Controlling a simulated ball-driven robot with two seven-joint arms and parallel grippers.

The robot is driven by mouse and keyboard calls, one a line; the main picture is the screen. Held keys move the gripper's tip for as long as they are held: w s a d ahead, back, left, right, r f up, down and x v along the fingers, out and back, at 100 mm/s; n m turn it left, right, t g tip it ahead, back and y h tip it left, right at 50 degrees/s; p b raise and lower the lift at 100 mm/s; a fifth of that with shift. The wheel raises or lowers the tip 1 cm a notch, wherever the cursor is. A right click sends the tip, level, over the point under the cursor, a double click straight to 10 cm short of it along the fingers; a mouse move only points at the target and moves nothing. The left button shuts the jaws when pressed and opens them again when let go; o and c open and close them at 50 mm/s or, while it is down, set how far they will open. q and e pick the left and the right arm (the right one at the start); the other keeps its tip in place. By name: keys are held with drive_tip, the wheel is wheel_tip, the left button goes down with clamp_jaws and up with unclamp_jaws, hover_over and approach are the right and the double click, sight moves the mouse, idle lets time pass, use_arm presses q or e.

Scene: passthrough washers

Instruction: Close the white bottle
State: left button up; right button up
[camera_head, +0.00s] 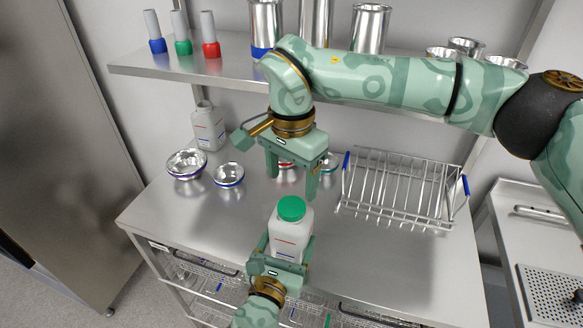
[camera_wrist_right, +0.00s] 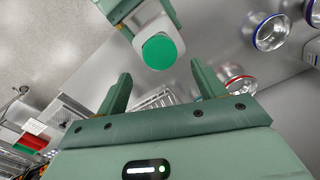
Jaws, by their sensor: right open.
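The white bottle (camera_head: 289,234) stands upright near the front edge of the steel table, with a green cap (camera_head: 291,208) on its top. Whether the cap is screwed tight I cannot tell. My left gripper (camera_head: 285,243) has its fingers on both sides of the bottle's lower body. My right gripper (camera_head: 292,186) is open and empty, pointing down just above and behind the cap in the head view. In the right wrist view the green cap (camera_wrist_right: 160,51) shows ahead of the open fingers (camera_wrist_right: 160,75), with the white bottle (camera_wrist_right: 150,28) partly hidden behind it.
A second white bottle (camera_head: 208,128) without a visible cap stands at the back left. Metal bowls (camera_head: 187,163) are left of centre. A wire rack (camera_head: 400,190) stands right. The table's front right is clear.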

sight(291, 205)
wheel_tip(291, 205, down, 6)
drive_tip(key=shift+f, duration=0.25)
drive_tip(key=c, duration=1)
drive_tip(key=m, duration=0.4)
drive_tip(key=shift+m, duration=0.4)
drive_tip(key=shift+c, duration=0.2)
drive_tip(key=m, duration=0.8)
drive_tip(key=shift+m, duration=0.4)
drive_tip(key=m, duration=0.4)
drive_tip(key=o, duration=1.2)
drive_tip(key=shift+c, duration=0.2)
drive_tip(key=shift+r, duration=0.1)
